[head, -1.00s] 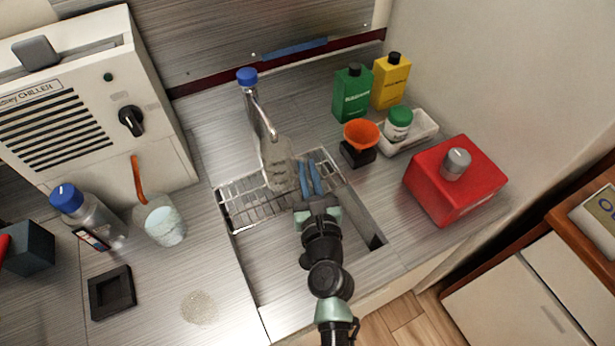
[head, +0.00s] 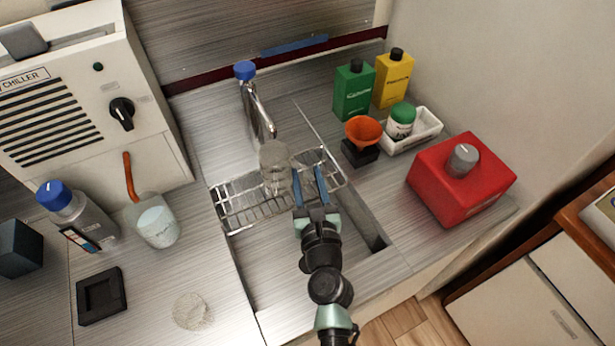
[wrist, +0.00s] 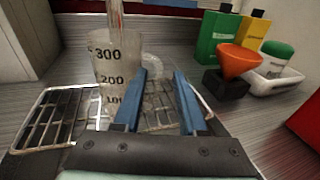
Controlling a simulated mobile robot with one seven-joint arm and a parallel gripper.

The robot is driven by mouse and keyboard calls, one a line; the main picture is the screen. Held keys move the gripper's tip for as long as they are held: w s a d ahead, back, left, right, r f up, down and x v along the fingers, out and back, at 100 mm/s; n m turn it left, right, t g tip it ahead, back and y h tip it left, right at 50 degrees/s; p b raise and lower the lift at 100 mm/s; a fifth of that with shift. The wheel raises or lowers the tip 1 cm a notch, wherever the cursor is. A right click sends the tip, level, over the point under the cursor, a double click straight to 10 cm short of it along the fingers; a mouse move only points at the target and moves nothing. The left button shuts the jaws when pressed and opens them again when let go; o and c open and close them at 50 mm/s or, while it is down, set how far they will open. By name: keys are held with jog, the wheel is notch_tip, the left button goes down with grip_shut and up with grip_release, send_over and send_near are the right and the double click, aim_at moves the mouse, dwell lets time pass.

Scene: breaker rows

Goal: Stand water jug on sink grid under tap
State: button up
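The water jug (head: 275,165) is a clear measuring jug. It stands upright on the wire sink grid (head: 240,222), below the spout of the tap (head: 262,115), which has a blue top. In the wrist view the jug (wrist: 105,75) shows dark marks of 100, 200 and 300, and the tap comes down at its top. My gripper (head: 309,188) is low over the grid, just right of the jug. Its two blue fingers are apart with only grid between them in the wrist view (wrist: 158,95). The left finger overlaps the jug's lower right edge; I cannot tell whether they touch.
Right of the sink are an orange funnel (head: 362,130), a white tray (head: 428,127), green (head: 353,92) and yellow (head: 392,80) bottles, and a red box (head: 440,185). Left are a chiller (head: 60,100), a blue-capped bottle (head: 85,222) and an orange-handled scoop (head: 158,225). The front sink opening is clear.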

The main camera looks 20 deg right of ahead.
jog(key=shift+r+p, duration=0.3)
jog(key=f+b+v, duration=0.1)
jog(key=v, duration=1.1)
jog(key=shift+r+b, duration=0.35)
jog(key=shift+b, duration=0.05)
